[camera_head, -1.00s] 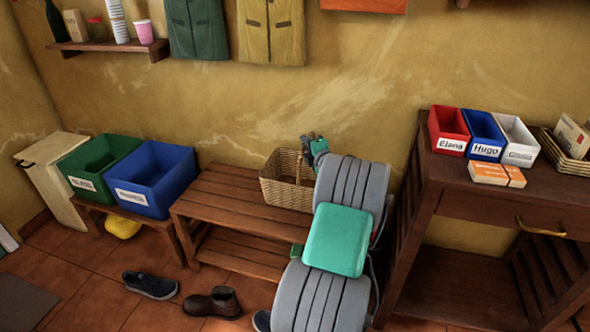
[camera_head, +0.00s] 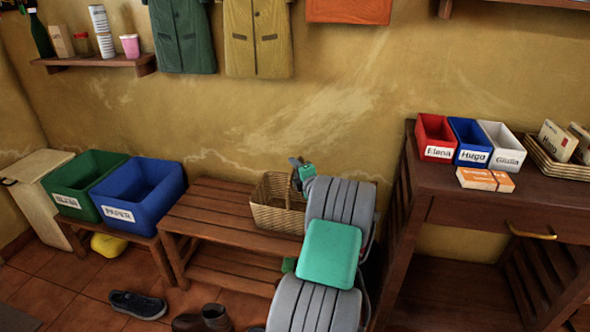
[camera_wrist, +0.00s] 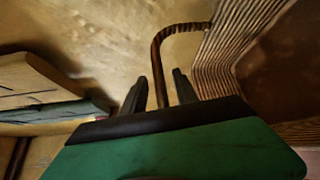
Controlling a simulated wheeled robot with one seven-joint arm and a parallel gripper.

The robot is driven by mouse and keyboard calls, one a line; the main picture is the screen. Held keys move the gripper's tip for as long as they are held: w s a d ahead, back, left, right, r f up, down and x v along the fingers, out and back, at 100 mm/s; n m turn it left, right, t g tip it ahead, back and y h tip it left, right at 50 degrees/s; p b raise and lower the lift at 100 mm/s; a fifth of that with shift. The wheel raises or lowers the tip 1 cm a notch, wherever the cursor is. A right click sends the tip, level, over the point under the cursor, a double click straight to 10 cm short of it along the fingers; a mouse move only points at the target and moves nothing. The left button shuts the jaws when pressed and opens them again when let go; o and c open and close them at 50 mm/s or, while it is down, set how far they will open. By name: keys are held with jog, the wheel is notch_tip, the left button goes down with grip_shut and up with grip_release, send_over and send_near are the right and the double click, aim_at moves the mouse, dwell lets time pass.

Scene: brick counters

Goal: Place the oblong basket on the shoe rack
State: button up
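The woven wicker basket (camera_head: 276,211) with an arched handle appears to rest on the right end of the top shelf of the wooden slatted shoe rack (camera_head: 208,217). My arm partly covers its right side. My gripper (camera_head: 297,168) is at the handle, above the basket's rim. In the wrist view my gripper (camera_wrist: 160,88) has its two dark fingers apart, one on each side of the brown handle (camera_wrist: 158,62), with gaps showing. The ribbed basket wall (camera_wrist: 222,60) shows at the right there.
Green (camera_head: 75,187) and blue (camera_head: 140,195) bins stand on a low bench left of the rack. A wooden desk (camera_head: 470,200) with small bins stands at the right. Shoes (camera_head: 138,305) lie on the floor in front. The rack's left top is clear.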

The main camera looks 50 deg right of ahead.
jog(key=shift+r, duration=0.15)
jog(key=shift+s+r+p, duration=0.1)
jog(key=shift+s+p, duration=0.1)
jog(key=shift+p, duration=0.15)
jog(key=v, duration=1.1)
jog(key=shift+s+a+p, duration=0.25)
jog(key=shift+p, duration=0.15)
jog(key=shift+w+a, duration=0.1)
